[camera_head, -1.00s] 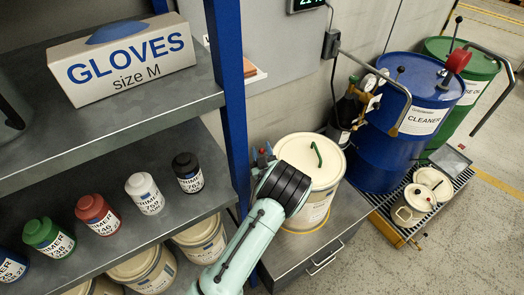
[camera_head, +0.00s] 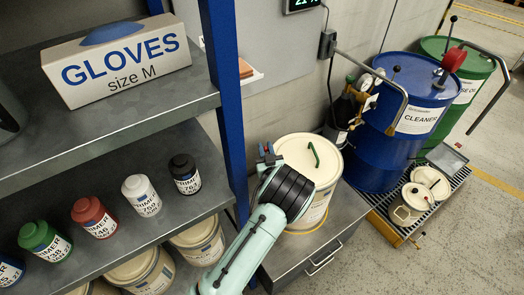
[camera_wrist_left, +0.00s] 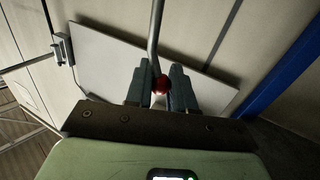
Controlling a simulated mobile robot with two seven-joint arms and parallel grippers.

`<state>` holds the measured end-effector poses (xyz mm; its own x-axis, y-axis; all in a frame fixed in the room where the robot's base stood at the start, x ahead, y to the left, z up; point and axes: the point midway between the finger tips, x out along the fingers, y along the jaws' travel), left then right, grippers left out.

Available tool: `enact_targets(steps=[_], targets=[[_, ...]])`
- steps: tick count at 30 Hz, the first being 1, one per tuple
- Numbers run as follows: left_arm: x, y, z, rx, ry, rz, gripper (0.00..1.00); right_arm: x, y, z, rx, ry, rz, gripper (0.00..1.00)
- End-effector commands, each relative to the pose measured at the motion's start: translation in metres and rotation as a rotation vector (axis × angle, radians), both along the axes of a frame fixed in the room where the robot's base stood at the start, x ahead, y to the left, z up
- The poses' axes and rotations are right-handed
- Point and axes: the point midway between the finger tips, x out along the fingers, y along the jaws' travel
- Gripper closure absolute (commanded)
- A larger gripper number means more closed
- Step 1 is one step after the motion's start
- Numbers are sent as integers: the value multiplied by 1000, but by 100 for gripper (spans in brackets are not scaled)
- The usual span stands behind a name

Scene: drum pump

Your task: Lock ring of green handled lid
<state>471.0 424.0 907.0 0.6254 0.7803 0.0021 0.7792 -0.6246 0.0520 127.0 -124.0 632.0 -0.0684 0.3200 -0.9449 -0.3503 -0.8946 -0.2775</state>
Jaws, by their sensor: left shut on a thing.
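A cream can (camera_head: 312,214) stands on a grey cabinet in the head view. Its cream lid (camera_head: 292,158) has a green handle (camera_head: 313,154) on top. My left gripper (camera_head: 267,155) is at the left edge of the lid. In the left wrist view my left gripper (camera_wrist_left: 162,88) is shut on a red knob (camera_wrist_left: 160,85) at the end of a thin metal lever (camera_wrist_left: 154,40). The lock ring itself is hard to make out, and my arm hides part of the can's left side. My right gripper is not in view.
A blue shelf post (camera_head: 225,105) stands close left of my arm. Shelves there hold a glove box (camera_head: 115,68) and several primer bottles (camera_head: 142,195). A blue cleaner drum (camera_head: 385,150) stands right of the cabinet. The floor at the lower right is clear.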

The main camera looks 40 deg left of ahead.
Motion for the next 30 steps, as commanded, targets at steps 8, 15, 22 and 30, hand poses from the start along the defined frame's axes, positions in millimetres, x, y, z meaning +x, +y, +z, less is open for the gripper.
enact_targets(steps=[8, 15, 22, 30], targets=[[10, -8, 0, 116, 157, 4, 100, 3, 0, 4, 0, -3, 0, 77], [15, -12, -1, 178, 235, 5, 100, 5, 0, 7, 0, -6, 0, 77], [17, -13, -1, 199, 261, 7, 100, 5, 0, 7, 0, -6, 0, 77], [16, -13, -1, 200, 263, 8, 100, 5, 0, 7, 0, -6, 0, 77]])
